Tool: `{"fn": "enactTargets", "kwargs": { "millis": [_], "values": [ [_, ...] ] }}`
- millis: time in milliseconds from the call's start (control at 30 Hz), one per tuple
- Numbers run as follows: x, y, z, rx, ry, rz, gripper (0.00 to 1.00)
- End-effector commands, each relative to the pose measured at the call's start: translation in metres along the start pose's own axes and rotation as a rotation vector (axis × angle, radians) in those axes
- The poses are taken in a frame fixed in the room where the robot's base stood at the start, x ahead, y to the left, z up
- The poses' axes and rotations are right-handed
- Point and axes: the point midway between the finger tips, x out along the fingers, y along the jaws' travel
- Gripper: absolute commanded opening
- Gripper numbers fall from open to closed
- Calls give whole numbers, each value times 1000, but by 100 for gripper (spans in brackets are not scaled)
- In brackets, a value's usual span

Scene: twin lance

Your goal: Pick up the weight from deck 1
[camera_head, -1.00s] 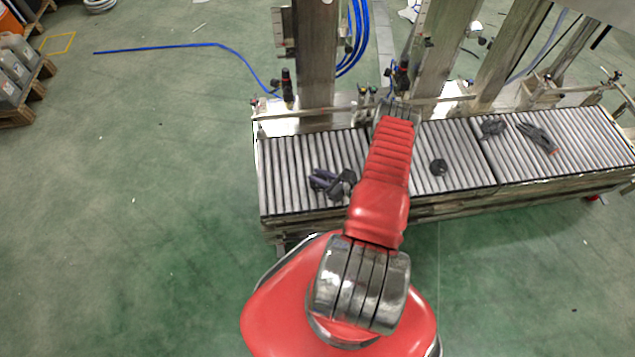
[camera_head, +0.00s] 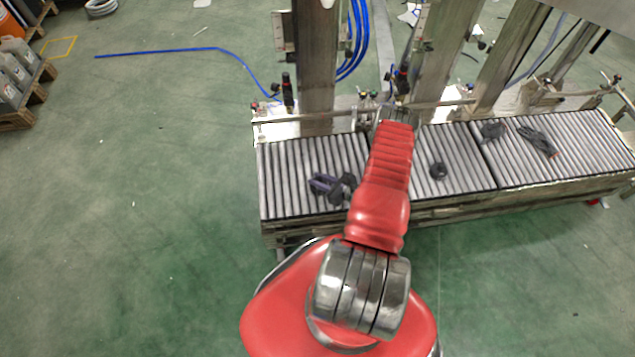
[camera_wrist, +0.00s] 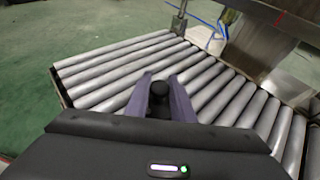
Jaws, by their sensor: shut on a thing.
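In the wrist view my gripper (camera_wrist: 162,98) has its two purple fingers on either side of a small black weight with a rounded knob (camera_wrist: 158,88). The fingers are shut on it. Behind it lie grey rollers (camera_wrist: 110,65); I cannot tell whether the weight touches them. In the head view my gripper (camera_head: 322,184) is over the left roller deck (camera_head: 285,170), left of my red arm. The weight in it cannot be made out there.
Another small black object (camera_head: 437,171) sits on the rollers right of my arm. Dark items (camera_head: 492,131) and a dark tool-like item with orange (camera_head: 538,140) lie farther right. Steel posts (camera_head: 317,60) and a rail stand behind the deck. Green floor is open at left.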

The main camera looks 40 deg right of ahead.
Motion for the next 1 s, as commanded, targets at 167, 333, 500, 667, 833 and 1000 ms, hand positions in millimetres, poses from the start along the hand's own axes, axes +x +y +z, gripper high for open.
{"fn": "enactTargets", "kwargs": {
  "millis": [167,333,500,667,833,1000],
  "values": [
    [-3,-1,9,-1,-4,0,0],
    [-8,-1,23,-2,-4,-1,0],
    [-16,-1,42,-2,-4,-1,0],
    [-24,-2,62,-3,-4,-1,0],
    [-32,-1,78,-3,-4,-1,0],
    [-36,-1,89,-2,-4,-1,0]
  ]
}}
